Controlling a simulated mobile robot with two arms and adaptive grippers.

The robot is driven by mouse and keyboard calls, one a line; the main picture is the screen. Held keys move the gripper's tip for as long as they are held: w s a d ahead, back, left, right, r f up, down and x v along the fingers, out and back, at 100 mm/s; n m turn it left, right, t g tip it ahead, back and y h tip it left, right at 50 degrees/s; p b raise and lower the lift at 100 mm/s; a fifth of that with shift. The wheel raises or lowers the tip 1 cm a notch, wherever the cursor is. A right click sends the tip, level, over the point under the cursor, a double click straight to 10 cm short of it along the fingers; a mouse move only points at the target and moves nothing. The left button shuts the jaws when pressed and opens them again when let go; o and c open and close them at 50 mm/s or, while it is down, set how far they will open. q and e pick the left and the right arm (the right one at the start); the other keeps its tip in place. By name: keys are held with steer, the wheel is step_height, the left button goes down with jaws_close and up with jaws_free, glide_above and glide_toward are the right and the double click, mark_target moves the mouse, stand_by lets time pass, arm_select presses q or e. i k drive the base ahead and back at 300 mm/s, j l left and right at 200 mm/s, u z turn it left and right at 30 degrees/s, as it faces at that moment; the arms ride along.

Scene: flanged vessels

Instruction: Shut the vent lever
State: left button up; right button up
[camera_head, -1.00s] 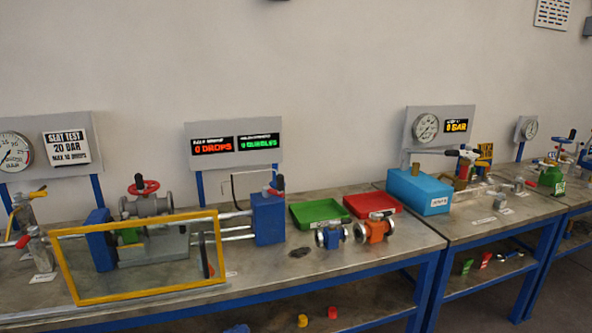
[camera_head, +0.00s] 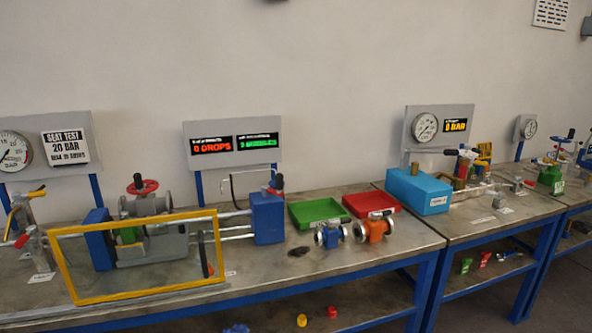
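The label naming the vent lever is too small to read. At the far left, a metal fitting has a lever with a yellow end (camera_head: 37,191) near its top. Below it a lever with a red end (camera_head: 22,241) sticks out to the left of a second metal fitting (camera_head: 38,252). I cannot tell which of these, if either, is the vent lever. A vessel with a red handwheel (camera_head: 142,187) stands behind a yellow-framed clear guard (camera_head: 150,295). Neither of my grippers is in view.
A green tray (camera_head: 317,211), a red tray (camera_head: 370,202), a small blue valve (camera_head: 331,236) and an orange valve (camera_head: 376,228) lie on the bench. A blue pump box (camera_head: 418,190) stands farther right. Gauge panels stand along the back.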

mark_target(25, 238)
steer(key=u, duration=1.55)
